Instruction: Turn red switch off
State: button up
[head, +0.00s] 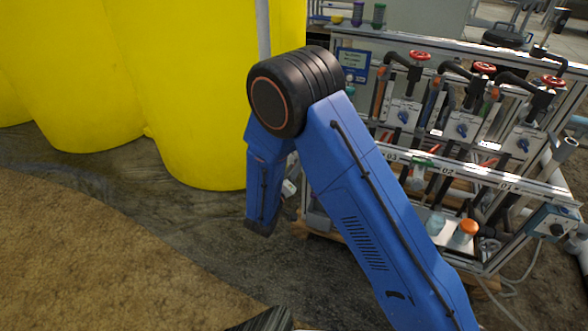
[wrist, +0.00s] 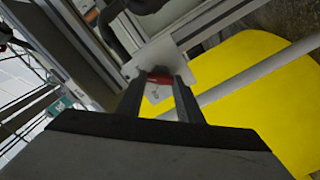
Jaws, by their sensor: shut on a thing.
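The red switch (wrist: 160,73) shows in the wrist view as a small red piece on a pale plate (wrist: 176,58). My gripper (wrist: 160,82) has its two dark fingers on either side of the red switch and is shut on it. The fingers cover part of the switch, so I cannot tell which way it is turned. In the head view my blue arm stands in front of the skid's left end, and neither my gripper nor the red switch can be made out there.
The skid frame (head: 480,172) carries red handwheels (head: 420,55) and blue knobs (head: 462,130). An orange-capped bottle (head: 468,228) stands low on it. Large yellow tanks (head: 195,90) stand to the left. Open ground (head: 90,250) lies at the front left.

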jog(key=shift+f+n, duration=0.15)
jog(key=shift+n, duration=4.15)
jog(key=shift+f+n, duration=0.1)
jog(key=shift+n, duration=4.2)
jog(key=o, duration=1.1)
jog(key=v, duration=1.7)
jog(key=shift+s+a, duration=0.1)
jog(key=shift+s, duration=0.1)
